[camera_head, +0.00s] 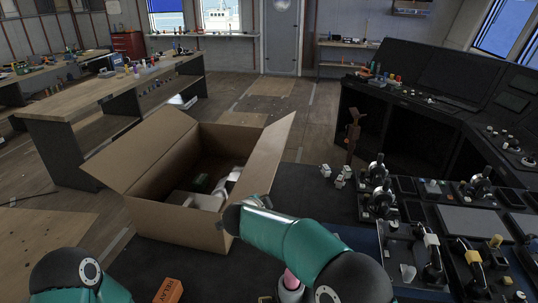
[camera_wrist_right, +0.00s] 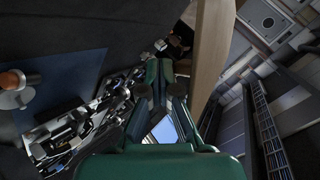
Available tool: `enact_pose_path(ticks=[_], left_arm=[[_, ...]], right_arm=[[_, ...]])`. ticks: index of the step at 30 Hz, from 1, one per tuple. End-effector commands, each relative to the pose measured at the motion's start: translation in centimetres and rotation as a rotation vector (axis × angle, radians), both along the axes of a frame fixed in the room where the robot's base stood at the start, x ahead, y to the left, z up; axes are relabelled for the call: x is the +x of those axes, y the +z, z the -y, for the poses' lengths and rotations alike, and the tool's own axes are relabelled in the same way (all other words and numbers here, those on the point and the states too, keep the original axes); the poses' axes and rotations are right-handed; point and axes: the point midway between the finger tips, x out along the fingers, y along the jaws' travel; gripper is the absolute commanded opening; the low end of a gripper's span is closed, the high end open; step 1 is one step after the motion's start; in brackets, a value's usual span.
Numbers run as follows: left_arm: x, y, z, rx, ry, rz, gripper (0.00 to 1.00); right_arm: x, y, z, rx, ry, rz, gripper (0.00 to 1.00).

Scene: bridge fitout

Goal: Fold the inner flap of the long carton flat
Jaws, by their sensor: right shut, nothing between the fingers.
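The long brown carton (camera_head: 172,222) stands open in the middle of the head view. Its left flap (camera_head: 140,148) slopes outward and its right flap (camera_head: 268,158) stands up and leans outward. I cannot tell which flap is the inner one. My right arm reaches to the carton's near right corner. In the wrist view the right gripper (camera_wrist_right: 160,72) is shut and empty. A tan panel (camera_wrist_right: 212,50), apparently a carton flap, rises beside its fingers. In the head view I cannot make out the right fingertips. My left arm shows at the lower left; its gripper is out of frame.
White and green items (camera_head: 205,200) lie inside the carton. An orange relay box (camera_head: 168,291) lies at the near edge. A control console (camera_head: 430,205) with levers fills the right. A wooden workbench (camera_head: 110,97) stands behind left. Floor behind the carton is open.

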Motion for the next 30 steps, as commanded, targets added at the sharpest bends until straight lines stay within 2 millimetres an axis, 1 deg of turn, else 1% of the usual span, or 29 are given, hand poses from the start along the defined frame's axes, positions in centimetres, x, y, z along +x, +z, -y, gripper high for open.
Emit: enact_pose_path(ticks=[4,8,20,30], left_arm=[[0.0,0.0,0.0,0.0,0.0,0.0,0.4],[0.0,0.0,0.0,0.0,0.0,0.0,0.4],[0.0,0.0,0.0,0.0,0.0,0.0,0.4],[0.0,0.0,0.0,0.0,0.0,0.0,0.4]], right_arm=[[0.2,1.3,-1.1,0.003,0.005,0.004,0.0],[0.3,2.2,-1.6,0.001,0.003,0.004,0.0],[0.4,2.5,-1.9,0.001,0.004,0.002,0.0],[0.7,4.6,-3.8,0.001,0.004,0.002,0.0]])
